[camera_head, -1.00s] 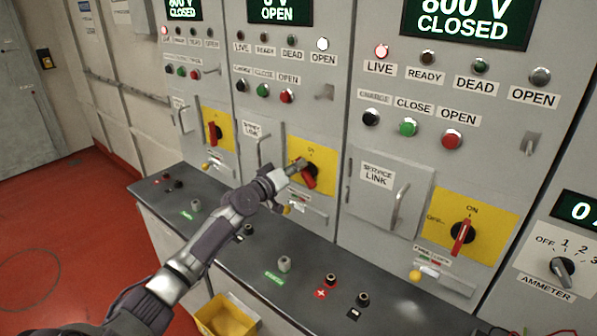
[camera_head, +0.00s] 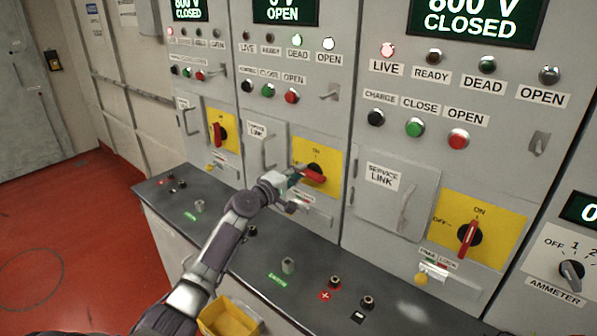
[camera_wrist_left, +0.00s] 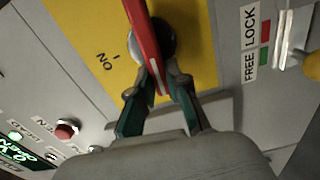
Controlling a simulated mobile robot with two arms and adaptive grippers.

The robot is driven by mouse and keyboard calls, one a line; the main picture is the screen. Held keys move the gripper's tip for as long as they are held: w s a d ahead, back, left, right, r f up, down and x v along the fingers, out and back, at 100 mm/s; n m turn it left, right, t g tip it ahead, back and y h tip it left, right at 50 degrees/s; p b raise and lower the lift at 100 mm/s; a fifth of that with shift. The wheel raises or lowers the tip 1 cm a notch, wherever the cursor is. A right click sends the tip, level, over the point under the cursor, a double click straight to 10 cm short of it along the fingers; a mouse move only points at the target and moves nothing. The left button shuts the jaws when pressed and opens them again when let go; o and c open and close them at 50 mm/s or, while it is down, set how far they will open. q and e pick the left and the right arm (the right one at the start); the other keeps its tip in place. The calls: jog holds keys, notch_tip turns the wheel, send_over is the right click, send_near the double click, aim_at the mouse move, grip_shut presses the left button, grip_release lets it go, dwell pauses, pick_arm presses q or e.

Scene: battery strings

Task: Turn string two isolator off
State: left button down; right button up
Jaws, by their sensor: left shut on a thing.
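The string two isolator is a red handle (camera_head: 314,177) on a black knob in the middle of a yellow plate (camera_head: 326,157), on the middle panel. The handle lies nearly level, its near end pointing left toward my gripper. In the left wrist view the red handle (camera_wrist_left: 145,40) crosses the yellow plate (camera_wrist_left: 90,35) past the ON mark. My left gripper (camera_head: 293,180) is shut on the handle's end, with green-padded fingers either side of it in the wrist view (camera_wrist_left: 157,88). My right gripper is not in view.
The middle display (camera_head: 289,9) reads OPEN, with the DEAD lamp (camera_head: 297,40) and OPEN lamp (camera_head: 328,44) lit. Similar isolators on the left (camera_head: 217,134) and right (camera_head: 469,238) panels point downward. A dark bench ledge (camera_head: 230,235) with terminals runs below.

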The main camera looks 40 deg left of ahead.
pick_arm(q)
jog(key=shift+f+n, duration=0.15)
jog(key=shift+n, duration=0.35)
jog(key=c, duration=1.1)
grip_release()
jog(key=shift+c, duration=0.2)
jog(key=s, duration=1.2)
jog(key=shift+a, duration=0.45)
jog(key=shift+f, duration=0.1)
